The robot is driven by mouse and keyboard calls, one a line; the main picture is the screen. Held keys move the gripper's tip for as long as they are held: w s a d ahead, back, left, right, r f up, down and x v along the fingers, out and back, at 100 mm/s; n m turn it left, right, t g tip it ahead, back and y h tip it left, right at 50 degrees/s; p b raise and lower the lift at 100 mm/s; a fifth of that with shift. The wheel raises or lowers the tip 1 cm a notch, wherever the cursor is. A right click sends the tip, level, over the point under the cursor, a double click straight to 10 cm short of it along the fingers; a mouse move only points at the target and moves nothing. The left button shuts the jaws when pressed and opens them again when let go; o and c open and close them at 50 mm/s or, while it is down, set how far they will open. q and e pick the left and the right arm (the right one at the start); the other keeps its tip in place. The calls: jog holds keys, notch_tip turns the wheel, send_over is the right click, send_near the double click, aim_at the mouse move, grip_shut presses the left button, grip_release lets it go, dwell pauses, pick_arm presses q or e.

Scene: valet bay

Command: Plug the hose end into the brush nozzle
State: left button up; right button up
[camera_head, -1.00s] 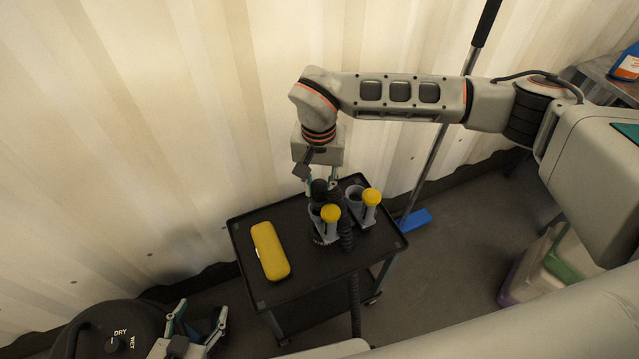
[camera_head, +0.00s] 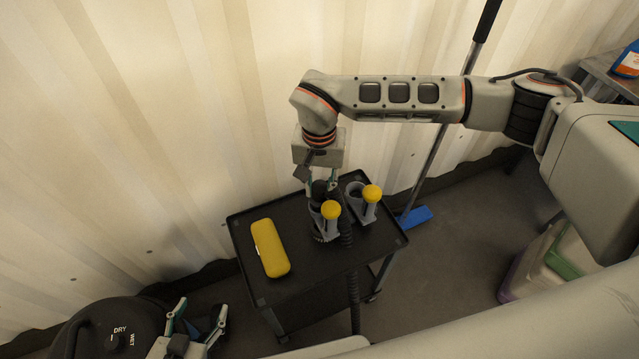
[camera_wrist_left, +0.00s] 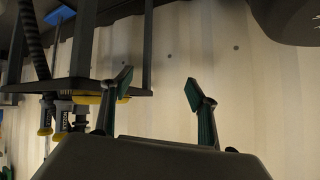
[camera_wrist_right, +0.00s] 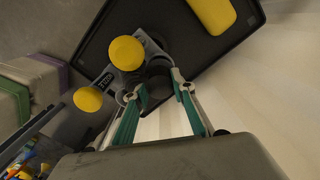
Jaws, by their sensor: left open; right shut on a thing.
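Two grey fittings with yellow knobs stand side by side on the black cart, a left one (camera_head: 328,232) and a right one (camera_head: 369,210). Their lettering is too small to read, so I cannot tell which is the brush nozzle. My right gripper (camera_head: 322,190) is shut on the black hose end (camera_wrist_right: 158,76), over the left fitting. The fingers and knobs hide the join, so I cannot tell whether the end is inside it. The ribbed hose (camera_head: 353,290) hangs over the cart's front edge. My left gripper (camera_head: 196,316) is open and empty, low at the left.
A yellow case (camera_head: 269,248) lies on the left of the cart top (camera_head: 300,283). A dark vacuum drum (camera_head: 100,325) stands at lower left. A blue-headed broom (camera_head: 415,217) leans on the corrugated wall behind. Bins (camera_head: 550,265) stand at right.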

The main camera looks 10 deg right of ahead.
jog(key=shift+f, duration=0.8)
jog(key=shift+f+b, duration=0.25)
jog(key=shift+b, duration=0.1)
dwell(0.3)
jog(key=shift+f, duration=0.15)
dwell(0.3)
jog(key=o, duration=1.6)
jog(key=shift+c, duration=0.2)
